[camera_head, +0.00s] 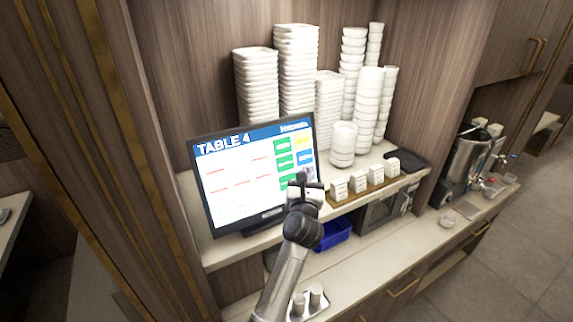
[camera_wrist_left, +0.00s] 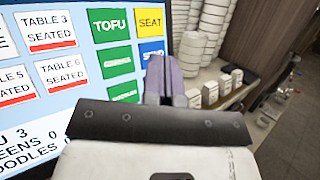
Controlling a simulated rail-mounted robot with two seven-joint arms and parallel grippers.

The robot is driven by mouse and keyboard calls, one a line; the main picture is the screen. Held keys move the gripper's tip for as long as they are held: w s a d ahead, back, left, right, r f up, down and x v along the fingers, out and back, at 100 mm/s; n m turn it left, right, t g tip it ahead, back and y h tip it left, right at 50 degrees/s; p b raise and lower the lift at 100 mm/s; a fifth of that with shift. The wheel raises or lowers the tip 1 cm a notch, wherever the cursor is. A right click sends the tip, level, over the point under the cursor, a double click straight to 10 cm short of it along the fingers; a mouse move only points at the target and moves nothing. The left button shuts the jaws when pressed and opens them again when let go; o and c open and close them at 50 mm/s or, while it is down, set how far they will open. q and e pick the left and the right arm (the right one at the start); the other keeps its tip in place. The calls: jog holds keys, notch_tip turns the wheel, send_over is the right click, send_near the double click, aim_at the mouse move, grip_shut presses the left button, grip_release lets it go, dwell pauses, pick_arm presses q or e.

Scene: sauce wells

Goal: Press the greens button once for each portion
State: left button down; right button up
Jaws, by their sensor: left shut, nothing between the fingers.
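The screen (camera_head: 230,208) stands on the upper counter, headed "TABLE 4". It has a column of green buttons; the top one reads "TOFU" (camera_wrist_left: 109,24) in the left wrist view. The label of the middle green button (camera_wrist_left: 116,62) is too blurred to read; it also shows in the head view (camera_head: 284,161). The lowest green button (camera_wrist_left: 123,94) is partly hidden by my gripper. Cut-off lines at the screen's lower left end in 3, 0 and 0. My left gripper (camera_head: 306,183) is shut and empty, its fingertips (camera_wrist_left: 164,62) over the screen's right side; contact cannot be told.
A yellow "SEAT" button (camera_wrist_left: 151,20) and a blue button (camera_wrist_left: 152,49) flank the green ones. Tall stacks of white bowls (camera_head: 297,70) stand behind the screen. A wooden rack of white labelled blocks (camera_head: 358,183) stands to its right. A blue bin (camera_head: 334,234) sits below.

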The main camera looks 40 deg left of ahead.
aim_at(290, 167)
dwell(0.5)
pick_arm(q)
jog(key=shift+a+f, duration=0.1)
jog(key=shift+a, duration=0.05)
jog(key=shift+w+a+f+b, duration=0.45)
jog(key=shift+a+b, duration=0.1)
jog(key=shift+a, duration=0.7)
jog(key=shift+w+a+f+b, duration=0.35)
jog(key=shift+w+a+b, duration=0.15)
jog(key=shift+a, duration=0.8)
jog(key=shift+w+a+f+b, duration=0.45)
jog(key=shift+a+b, duration=0.1)
jog(key=shift+a, duration=0.7)
